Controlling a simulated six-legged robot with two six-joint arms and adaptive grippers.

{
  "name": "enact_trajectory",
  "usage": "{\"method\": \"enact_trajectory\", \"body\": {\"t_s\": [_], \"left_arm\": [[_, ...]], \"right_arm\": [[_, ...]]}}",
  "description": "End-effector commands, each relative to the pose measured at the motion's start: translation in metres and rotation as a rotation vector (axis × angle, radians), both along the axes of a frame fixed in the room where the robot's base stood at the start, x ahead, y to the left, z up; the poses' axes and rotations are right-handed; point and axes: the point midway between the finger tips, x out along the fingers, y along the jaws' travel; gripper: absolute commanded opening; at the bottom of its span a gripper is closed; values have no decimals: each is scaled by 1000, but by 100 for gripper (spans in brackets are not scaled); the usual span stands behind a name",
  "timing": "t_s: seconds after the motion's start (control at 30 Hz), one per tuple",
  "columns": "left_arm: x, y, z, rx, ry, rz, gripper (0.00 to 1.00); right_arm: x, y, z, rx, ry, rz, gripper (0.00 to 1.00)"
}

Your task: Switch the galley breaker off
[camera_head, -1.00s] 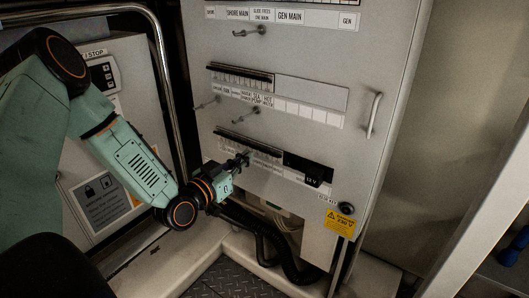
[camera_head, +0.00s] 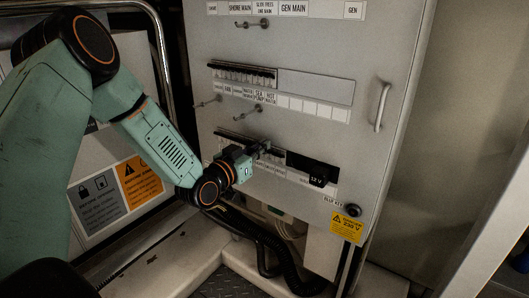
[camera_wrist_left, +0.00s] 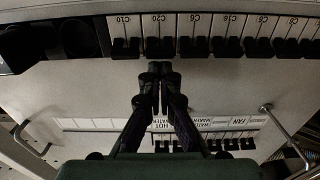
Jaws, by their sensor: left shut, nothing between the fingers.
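The grey panel carries a lower breaker row (camera_head: 235,137) with black levers and a label strip under it. My left gripper (camera_head: 265,147) is shut and empty at this row, left of the black 12 V block. My right gripper is out of view.
A middle breaker row (camera_head: 242,73) and several protruding handles (camera_head: 245,109) are above the gripper. The 12 V block (camera_head: 318,181), a round knob (camera_head: 354,210) and a vertical door handle (camera_head: 381,106) are to the right. Black hoses (camera_head: 290,275) hang below.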

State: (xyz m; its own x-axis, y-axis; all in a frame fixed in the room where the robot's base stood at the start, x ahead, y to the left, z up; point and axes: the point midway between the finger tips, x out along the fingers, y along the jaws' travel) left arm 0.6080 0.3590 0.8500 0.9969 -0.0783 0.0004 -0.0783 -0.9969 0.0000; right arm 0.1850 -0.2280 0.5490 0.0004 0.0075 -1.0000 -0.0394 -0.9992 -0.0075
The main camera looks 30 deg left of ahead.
Motion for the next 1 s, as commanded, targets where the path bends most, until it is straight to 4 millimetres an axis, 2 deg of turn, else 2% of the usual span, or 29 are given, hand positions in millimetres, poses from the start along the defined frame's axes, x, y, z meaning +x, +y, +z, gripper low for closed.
{"method": "enact_trajectory", "body": {"t_s": [1.0], "left_arm": [[0, 0, -22, 0, 2, 0, 0]], "right_arm": [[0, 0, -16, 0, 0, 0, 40]]}}
